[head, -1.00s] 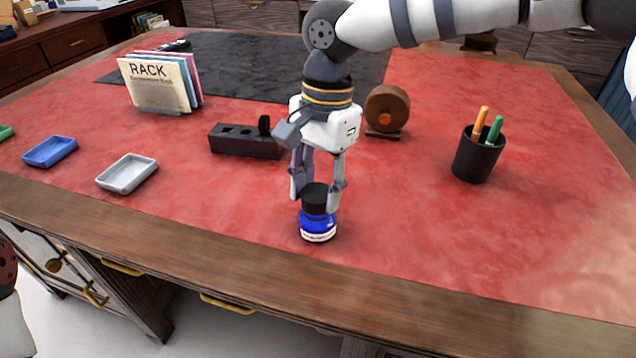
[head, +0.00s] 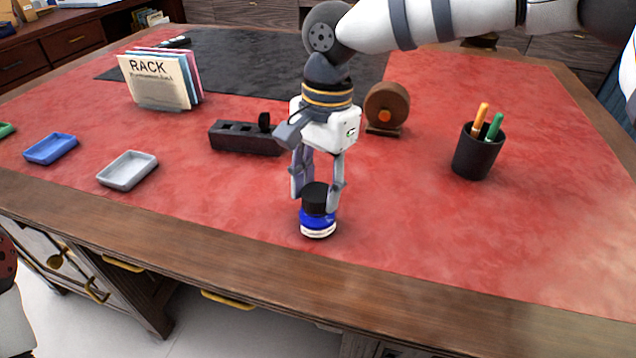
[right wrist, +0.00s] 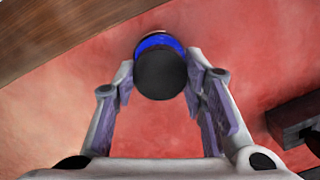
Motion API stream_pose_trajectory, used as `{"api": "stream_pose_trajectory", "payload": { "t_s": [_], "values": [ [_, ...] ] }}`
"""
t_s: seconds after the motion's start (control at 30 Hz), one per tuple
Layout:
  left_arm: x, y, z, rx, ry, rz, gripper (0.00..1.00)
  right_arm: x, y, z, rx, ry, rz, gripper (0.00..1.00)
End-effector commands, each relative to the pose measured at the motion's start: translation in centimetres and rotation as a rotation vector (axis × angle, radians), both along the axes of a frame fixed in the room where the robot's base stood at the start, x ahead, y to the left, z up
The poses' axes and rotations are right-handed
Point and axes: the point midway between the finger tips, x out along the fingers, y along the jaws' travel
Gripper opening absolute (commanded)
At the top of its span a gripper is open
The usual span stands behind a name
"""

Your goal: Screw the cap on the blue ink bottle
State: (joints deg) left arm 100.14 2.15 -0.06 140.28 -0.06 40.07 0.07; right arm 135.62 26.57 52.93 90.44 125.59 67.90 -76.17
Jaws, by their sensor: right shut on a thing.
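The blue ink bottle (head: 318,224) stands upright on the red desk top near the front edge, with a white label band low on it. The black cap (head: 315,197) sits on top of the bottle. My right gripper (head: 318,200) points down from above and its fingers are shut on the cap, one on each side. In the right wrist view the round cap (right wrist: 161,75) is between the fingertips, with the blue bottle (right wrist: 160,41) showing behind it. The cap hides the bottle's neck, so I cannot tell how tightly it sits. My left gripper does not show.
A black slotted holder (head: 245,137) and a round brown object (head: 386,108) stand behind the gripper. A black pen cup (head: 477,152) is at right. A grey tray (head: 128,170), a blue tray (head: 50,148) and a book rack (head: 160,80) are at left. The desk around the bottle is clear.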

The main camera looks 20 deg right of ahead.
Motion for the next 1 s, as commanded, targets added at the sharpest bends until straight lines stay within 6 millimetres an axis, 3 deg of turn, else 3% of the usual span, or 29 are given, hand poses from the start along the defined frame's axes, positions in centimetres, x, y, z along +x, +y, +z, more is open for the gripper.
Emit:
{"api": "stream_pose_trajectory", "payload": {
  "t_s": [0.77, 0.8, 0.9, 1.0],
  "values": [
    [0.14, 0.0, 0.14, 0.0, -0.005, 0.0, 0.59, 0.0, 0.03, -0.2, 0.001, -0.001, 0.0, 0.25],
    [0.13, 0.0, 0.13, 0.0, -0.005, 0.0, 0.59, 0.0, 0.03, -0.2, 0.001, -0.001, 0.0, 0.43],
    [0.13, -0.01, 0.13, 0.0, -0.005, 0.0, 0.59, 0.0, 0.03, -0.19, 0.001, -0.001, 0.0, 0.62],
    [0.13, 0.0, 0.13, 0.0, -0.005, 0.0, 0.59, 0.0, 0.03, -0.2, 0.001, -0.001, 0.0, 0.62]
  ]
}}
